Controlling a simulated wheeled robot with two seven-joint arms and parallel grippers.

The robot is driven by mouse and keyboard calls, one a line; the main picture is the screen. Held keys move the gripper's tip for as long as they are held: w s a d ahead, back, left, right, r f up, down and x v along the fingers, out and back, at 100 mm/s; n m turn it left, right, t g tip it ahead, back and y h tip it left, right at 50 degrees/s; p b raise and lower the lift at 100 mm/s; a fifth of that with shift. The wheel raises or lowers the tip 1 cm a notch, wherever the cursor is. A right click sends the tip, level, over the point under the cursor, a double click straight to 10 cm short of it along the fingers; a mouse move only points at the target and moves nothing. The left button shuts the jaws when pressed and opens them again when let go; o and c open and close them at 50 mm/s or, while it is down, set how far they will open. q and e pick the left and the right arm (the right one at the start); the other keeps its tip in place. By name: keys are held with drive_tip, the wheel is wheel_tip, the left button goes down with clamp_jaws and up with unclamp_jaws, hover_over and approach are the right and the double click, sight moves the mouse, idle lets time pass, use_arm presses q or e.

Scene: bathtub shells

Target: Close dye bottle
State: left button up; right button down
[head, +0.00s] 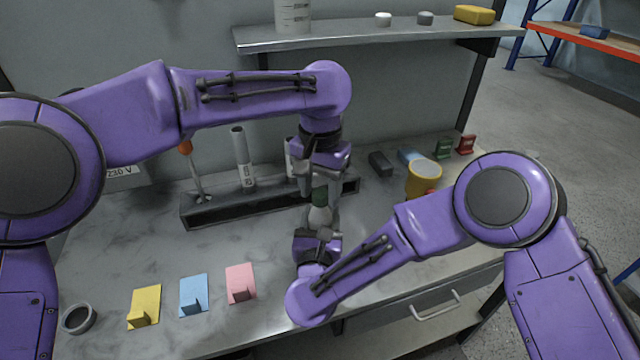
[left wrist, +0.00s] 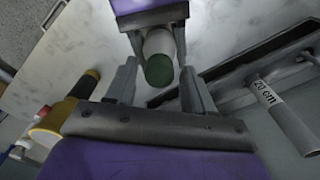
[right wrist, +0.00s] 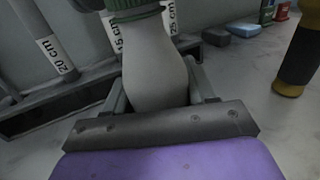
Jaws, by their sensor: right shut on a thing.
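The cap sits at the bottle's mouth; I cannot tell how tightly. My left gripper (head: 321,186) is above it, pointing down. In the left wrist view the green cap (left wrist: 159,71) lies between its open fingers (left wrist: 160,88), with gaps on both sides.
A dark rack (head: 215,208) with labelled tubes (head: 243,160) stands behind and left of the bottle. Yellow, blue and pink cards (head: 240,282) and a grey ring (head: 78,318) lie in front.

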use_arm(q)
clamp_jaws()
drive_tip(key=m, duration=0.8)
drive_tip(key=shift+o, duration=0.7)
unclamp_jaws()
drive_tip(key=shift+r, duration=0.1)
wheel_tip(320, 180, up, 4)
drive_tip(key=shift+r, duration=0.15)
